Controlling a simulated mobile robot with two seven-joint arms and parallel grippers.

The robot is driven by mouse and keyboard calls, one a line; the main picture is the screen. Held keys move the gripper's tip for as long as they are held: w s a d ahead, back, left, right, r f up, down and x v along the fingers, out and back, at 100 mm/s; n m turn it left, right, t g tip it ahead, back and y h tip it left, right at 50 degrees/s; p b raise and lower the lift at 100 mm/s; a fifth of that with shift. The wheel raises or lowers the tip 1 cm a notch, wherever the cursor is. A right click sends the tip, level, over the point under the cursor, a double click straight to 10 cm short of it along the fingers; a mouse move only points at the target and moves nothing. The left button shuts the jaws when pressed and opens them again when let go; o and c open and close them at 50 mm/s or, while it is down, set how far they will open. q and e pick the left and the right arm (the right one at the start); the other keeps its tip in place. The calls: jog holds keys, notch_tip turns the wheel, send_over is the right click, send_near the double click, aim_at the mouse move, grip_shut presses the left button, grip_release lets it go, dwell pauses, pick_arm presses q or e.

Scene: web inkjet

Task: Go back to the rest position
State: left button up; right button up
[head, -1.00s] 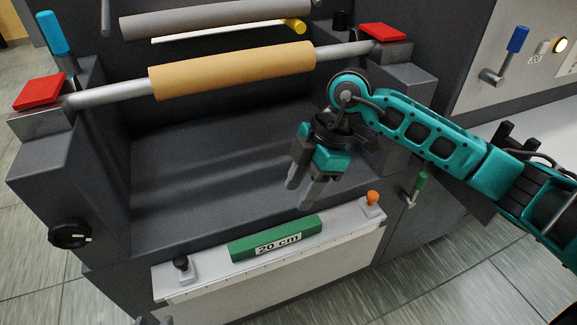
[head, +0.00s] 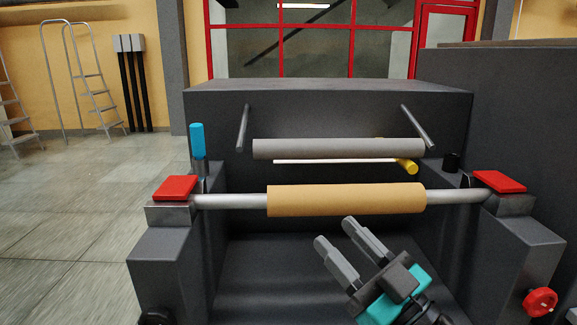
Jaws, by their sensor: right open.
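My right gripper (head: 341,247) is in the lower middle of the head view, in front of the machine. Its two grey fingers point up and left and are spread apart with nothing between them. The fingertips are just below the brown roll (head: 345,199) in the picture; I cannot tell how far from it they are. The roll sits on a metal shaft (head: 230,202) whose ends lie at two red-topped blocks, left (head: 175,187) and right (head: 499,181). My left gripper is not in view.
A grey roller (head: 338,148) lies behind the brown roll, with a yellow-ended part (head: 406,167) below it. A blue handle (head: 197,140) stands at the left and a red knob (head: 540,302) is at the lower right. Open floor (head: 85,215) and stepladders (head: 88,85) are at the left.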

jog(key=s+d+f+m+g+h, duration=0.3)
jog(key=d+f+m+h, duration=0.9)
jog(key=f+h, duration=0.4)
jog(key=s+f+n+g+y, duration=0.1)
jog(key=s+f+n+g, duration=0.1)
jog(key=s+f+g, duration=0.55)
jog(key=s+f+n+g, duration=0.1)
jog(key=s+f+g, duration=0.3)
jog(key=s, duration=0.6)
jog(key=w+a+f+n+t+y, duration=0.1)
jog(key=w+a+f+t+y, duration=0.3)
jog(key=w+t, duration=0.45)
pick_arm(q)
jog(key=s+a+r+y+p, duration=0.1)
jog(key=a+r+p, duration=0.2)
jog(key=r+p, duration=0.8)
jog(key=p, duration=0.5)
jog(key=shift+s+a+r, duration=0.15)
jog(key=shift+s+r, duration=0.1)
pick_arm(e)
notch_tip(320, 180, up, 10)
jog(key=s+d+h, duration=0.1)
jog(key=d+h, duration=0.1)
jog(key=shift+r+g, duration=0.25)
jog(key=shift+g, duration=0.05)
